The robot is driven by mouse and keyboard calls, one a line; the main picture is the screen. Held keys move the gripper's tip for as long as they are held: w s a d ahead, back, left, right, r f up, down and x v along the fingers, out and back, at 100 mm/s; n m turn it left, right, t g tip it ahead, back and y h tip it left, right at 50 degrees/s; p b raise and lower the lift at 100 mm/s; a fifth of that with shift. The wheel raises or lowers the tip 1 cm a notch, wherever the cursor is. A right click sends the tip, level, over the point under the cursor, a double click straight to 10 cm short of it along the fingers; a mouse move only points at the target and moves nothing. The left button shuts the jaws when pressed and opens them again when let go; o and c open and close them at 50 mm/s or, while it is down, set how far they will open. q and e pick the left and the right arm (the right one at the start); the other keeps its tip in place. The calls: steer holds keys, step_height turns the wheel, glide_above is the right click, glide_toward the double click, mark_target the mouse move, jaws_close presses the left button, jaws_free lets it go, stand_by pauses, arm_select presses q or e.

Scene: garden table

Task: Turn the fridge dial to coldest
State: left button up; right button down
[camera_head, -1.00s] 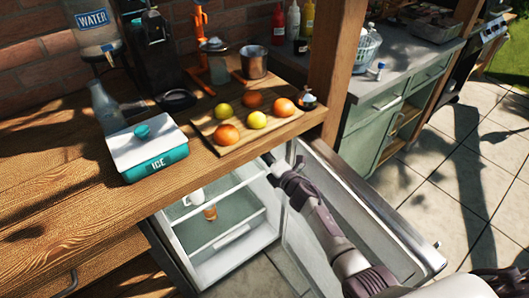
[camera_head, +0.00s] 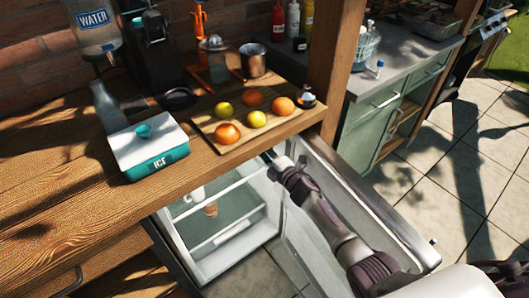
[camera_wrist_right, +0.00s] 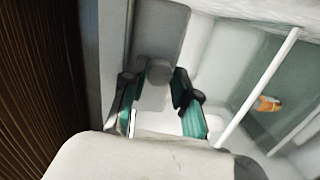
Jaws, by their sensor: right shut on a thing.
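The fridge (camera_head: 222,263) stands open under the counter, its door (camera_head: 392,222) swung out to the right. In the right wrist view the grey round dial (camera_wrist_right: 159,71) sits on a pale housing inside the fridge. My right gripper (camera_wrist_right: 158,80) has its two dark and teal fingers on either side of the dial, closed on it. In the head view my right arm reaches into the fridge, and the gripper tips (camera_head: 270,157) are mostly hidden by the counter edge. The dial's marks cannot be read. My left gripper is out of view.
Above, the wooden counter (camera_head: 60,195) bears an ice box (camera_head: 150,150) and a fruit board (camera_head: 270,138). A wooden post (camera_head: 338,70) rises beside it.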

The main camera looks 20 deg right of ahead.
steer(key=c, duration=1.2)
jaws_free()
steer(key=shift+o, duration=0.2)
steer(key=v, duration=0.7)
steer(key=shift+s, duration=0.25)
steer(key=shift+d, duration=0.1)
